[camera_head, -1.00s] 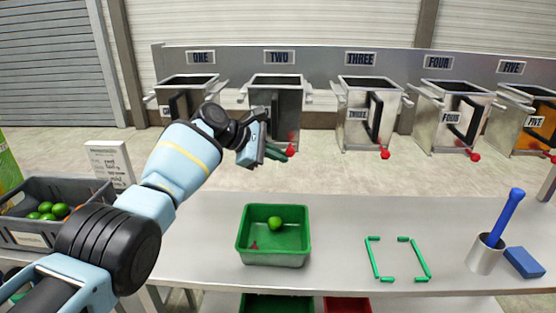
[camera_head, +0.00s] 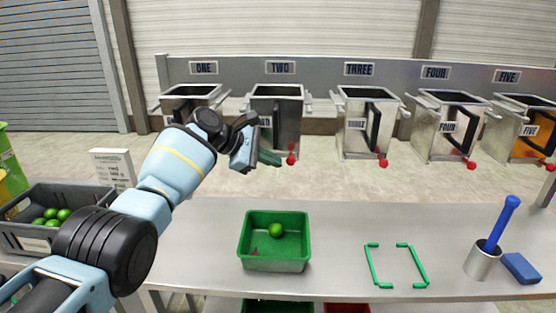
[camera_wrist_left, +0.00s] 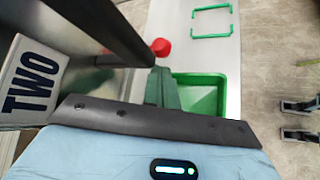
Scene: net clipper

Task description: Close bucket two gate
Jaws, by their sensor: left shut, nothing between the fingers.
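Bucket two is a grey metal bucket (camera_head: 288,115) under the TWO sign (camera_head: 280,67) at the back. Its red knob (camera_head: 291,160) hangs at its lower front right. My left gripper (camera_head: 268,158) is at the bucket's front left, its fingers shut and empty, pointing right toward the red knob. In the left wrist view the shut green fingers (camera_wrist_left: 162,88) are beside the metal gate panel (camera_wrist_left: 105,30), with the TWO label (camera_wrist_left: 30,85) at the left and the red knob (camera_wrist_left: 161,47) just beyond the tips. I cannot tell whether the fingers touch the panel. My right gripper is not in view.
Buckets one (camera_head: 190,100), three (camera_head: 365,125), four (camera_head: 447,125) and five (camera_head: 530,130) stand alongside. On the table are a green tray (camera_head: 273,265) with a lime, a green outline (camera_head: 397,266), a cup with a blue-handled tool (camera_head: 483,262) and a dark crate (camera_head: 75,195) of limes.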

